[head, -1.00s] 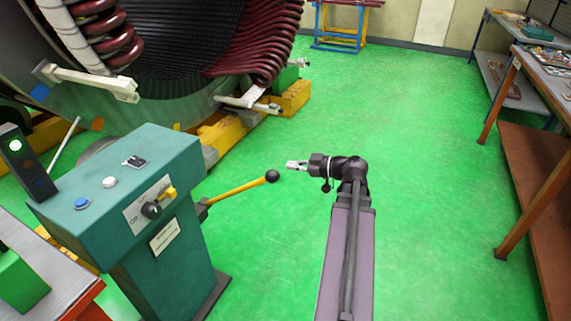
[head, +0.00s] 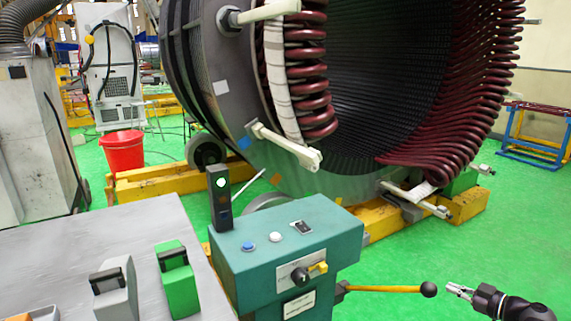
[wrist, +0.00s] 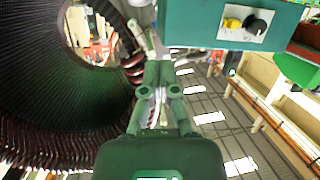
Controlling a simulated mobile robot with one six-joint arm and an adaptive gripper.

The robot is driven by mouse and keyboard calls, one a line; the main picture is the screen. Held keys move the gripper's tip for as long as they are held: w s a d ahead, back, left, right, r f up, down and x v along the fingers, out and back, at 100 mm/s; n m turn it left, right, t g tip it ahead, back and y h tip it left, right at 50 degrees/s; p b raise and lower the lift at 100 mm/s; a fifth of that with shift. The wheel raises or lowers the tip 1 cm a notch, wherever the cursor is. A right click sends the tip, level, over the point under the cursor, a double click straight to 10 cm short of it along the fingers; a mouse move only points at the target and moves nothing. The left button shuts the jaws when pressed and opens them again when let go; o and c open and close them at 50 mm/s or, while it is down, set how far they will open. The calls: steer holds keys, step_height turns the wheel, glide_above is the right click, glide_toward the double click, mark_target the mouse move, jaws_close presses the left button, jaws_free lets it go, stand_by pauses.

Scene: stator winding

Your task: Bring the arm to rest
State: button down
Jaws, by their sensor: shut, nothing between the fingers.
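My gripper (head: 458,291) is at the lower right of the head view, with its arm running off the right edge. Its fingers are shut and hold nothing. The tips point left, a short way right of the black knob (head: 428,289) on the yellow lever (head: 385,289); a small gap shows between them in the picture. In the wrist view the fingers (wrist: 158,68) are close together, pointing up the picture, with the green console (wrist: 205,20) above and right of them.
The teal control console (head: 290,245) carries the lever. Behind it is the large stator (head: 240,110) with dark red coils (head: 455,95). A grey table (head: 110,235) is at lower left, a red bucket (head: 122,152) beyond.

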steer(key=a+f+m+g+h, duration=0.3)
steer(key=a+f+g, duration=0.15)
steer(key=a, duration=0.65)
steer(key=w+a+f+m+g+h, duration=0.15)
steer(key=a+f+g, duration=0.3)
steer(key=a, duration=0.65)
steer(key=a+f+m+g+h, duration=0.3)
steer(key=a+f+g, duration=0.15)
steer(key=a, duration=0.55)
step_height(320, 180, up, 25)
steer(key=p, duration=2.5)
steer(key=shift+a+p, duration=0.2)
steer(key=shift+p, duration=0.15)
